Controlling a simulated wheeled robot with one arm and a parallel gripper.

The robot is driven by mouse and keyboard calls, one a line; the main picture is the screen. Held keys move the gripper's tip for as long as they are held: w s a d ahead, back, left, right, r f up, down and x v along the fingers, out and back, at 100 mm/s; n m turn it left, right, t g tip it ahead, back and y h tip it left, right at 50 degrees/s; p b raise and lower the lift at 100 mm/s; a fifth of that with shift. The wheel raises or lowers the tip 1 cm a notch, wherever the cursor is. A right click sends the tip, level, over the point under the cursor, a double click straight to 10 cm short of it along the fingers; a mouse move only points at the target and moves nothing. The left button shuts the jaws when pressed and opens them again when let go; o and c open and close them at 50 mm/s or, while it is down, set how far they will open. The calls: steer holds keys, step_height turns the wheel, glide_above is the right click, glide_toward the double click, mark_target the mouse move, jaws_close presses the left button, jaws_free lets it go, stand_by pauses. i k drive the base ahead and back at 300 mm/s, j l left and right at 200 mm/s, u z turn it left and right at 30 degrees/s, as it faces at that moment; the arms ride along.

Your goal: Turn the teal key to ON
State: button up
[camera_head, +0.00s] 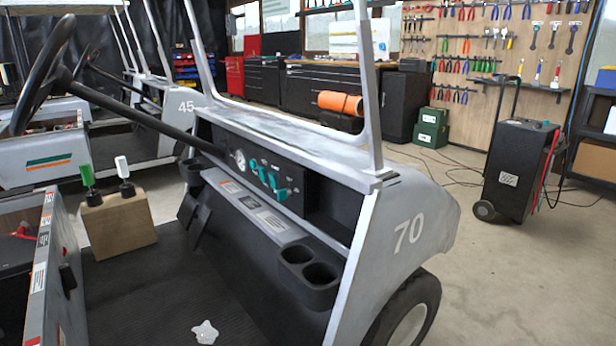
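Several small teal parts sit in a row on the cart's black dashboard panel (308,205), right of a round gauge (240,160). The largest teal part (277,186) is at the right of the row, with smaller teal parts to its left. Which of them is the key, and which way it is turned, is too small to tell. Small white marks on the panel cannot be read. My gripper is not in view.
The grey cart marked 70 (408,232) has a steering wheel (40,75) and a windshield post (368,90) near the panel. Cup holders (310,272) stick out below it. A wooden block (118,222) with two levers stands left. A black wheeled charger (518,170) stands on open floor.

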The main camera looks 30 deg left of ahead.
mark_target(282, 194)
steer(key=u, duration=1.65)
